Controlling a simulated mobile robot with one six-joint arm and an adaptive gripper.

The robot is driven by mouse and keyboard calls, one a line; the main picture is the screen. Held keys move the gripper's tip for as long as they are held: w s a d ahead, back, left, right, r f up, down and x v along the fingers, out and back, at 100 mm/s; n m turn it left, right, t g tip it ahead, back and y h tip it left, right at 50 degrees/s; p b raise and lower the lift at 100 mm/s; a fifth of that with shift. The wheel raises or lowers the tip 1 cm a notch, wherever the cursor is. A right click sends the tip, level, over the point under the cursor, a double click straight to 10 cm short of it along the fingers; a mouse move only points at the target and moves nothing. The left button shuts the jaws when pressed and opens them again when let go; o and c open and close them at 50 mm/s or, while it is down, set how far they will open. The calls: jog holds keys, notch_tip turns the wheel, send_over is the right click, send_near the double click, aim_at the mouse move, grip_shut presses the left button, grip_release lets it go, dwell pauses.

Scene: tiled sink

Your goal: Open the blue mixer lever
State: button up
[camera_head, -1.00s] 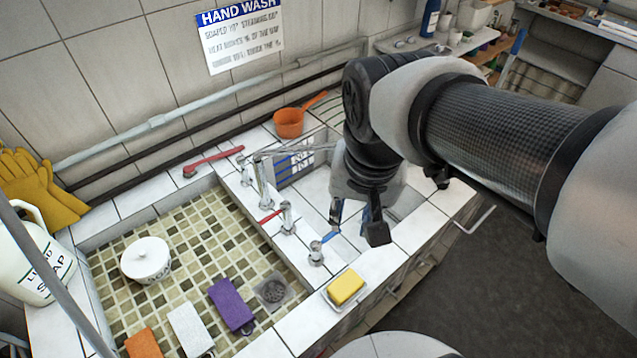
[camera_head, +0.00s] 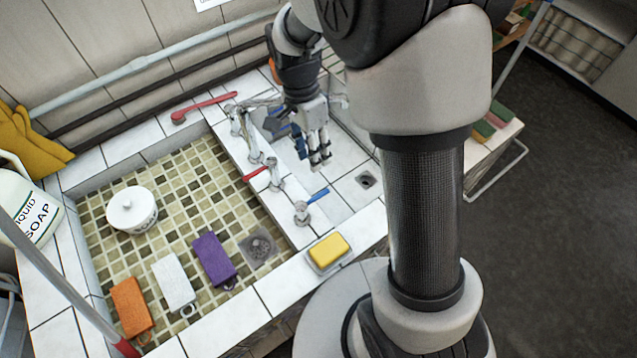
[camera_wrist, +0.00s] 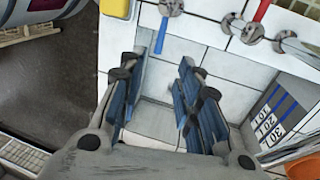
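The blue mixer lever (camera_head: 318,195) sits on a short metal tap body (camera_head: 302,212) on the white tiled ledge between the two basins. It also shows at the top of the wrist view (camera_wrist: 161,36), pointing toward my gripper's side. My gripper (camera_head: 319,162) hangs over the right-hand basin, behind the blue lever and apart from it. In the wrist view my gripper (camera_wrist: 160,78) has its blue-padded fingers spread with nothing between them. The red mixer lever (camera_head: 254,175) is on a neighbouring tap body, farther back along the ledge.
A yellow sponge (camera_head: 329,248) lies on a dish in front of the blue lever. A metal spout (camera_head: 252,145) stands beyond the red lever. A red-handled brush (camera_head: 205,107) lies behind.

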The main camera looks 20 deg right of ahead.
aim_at(321, 193)
jog(key=f+b, duration=0.1)
jog(key=f, duration=0.3)
jog(key=s+f+b, duration=0.1)
jog(key=f, duration=0.3)
jog(key=s+f+b, duration=0.1)
jog(key=f, duration=0.3)
jog(key=shift+s+d+f+b, duration=0.2)
jog(key=shift+d+f+b, duration=0.1)
jog(key=shift+d+b, duration=0.1)
jog(key=shift+c, duration=0.3)
grip_shut()
